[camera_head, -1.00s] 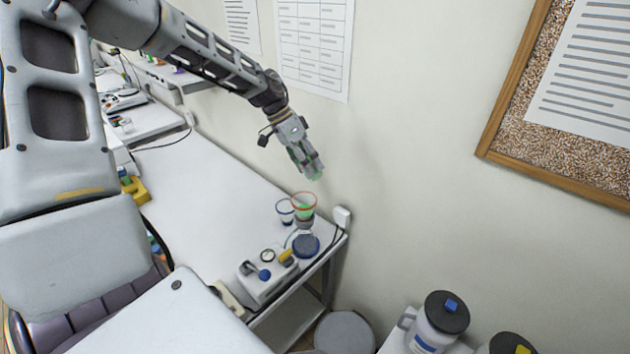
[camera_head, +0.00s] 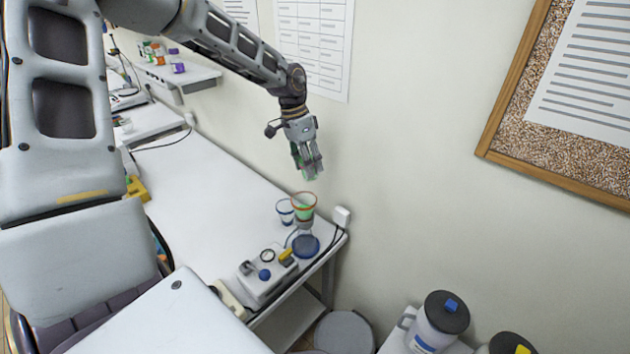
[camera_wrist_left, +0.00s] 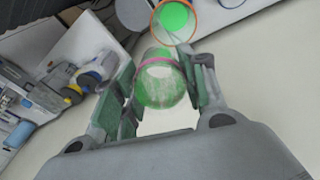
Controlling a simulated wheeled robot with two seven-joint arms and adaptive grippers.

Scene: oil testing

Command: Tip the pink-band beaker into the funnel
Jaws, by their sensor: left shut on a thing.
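The clear pink-band beaker (camera_wrist_left: 160,85) shows in the left wrist view with green inside and a pink ring near its far end. My left gripper (camera_head: 309,172) is shut on it, and the green finger pads lie on either side of it. In the head view the fingers mostly hide the beaker; a little green shows between them. The funnel (camera_head: 303,207), with an orange rim and green inside, stands just below the gripper at the bench's far right end. It also shows past the beaker in the wrist view (camera_wrist_left: 175,18). My right gripper is not in view.
A blue-rimmed clear vessel (camera_head: 285,211) stands close left of the funnel. A dark blue round base (camera_head: 305,246) and a grey device with knobs (camera_head: 264,277) sit in front. The wall is close behind. The bench (camera_head: 200,185) is clear to the left.

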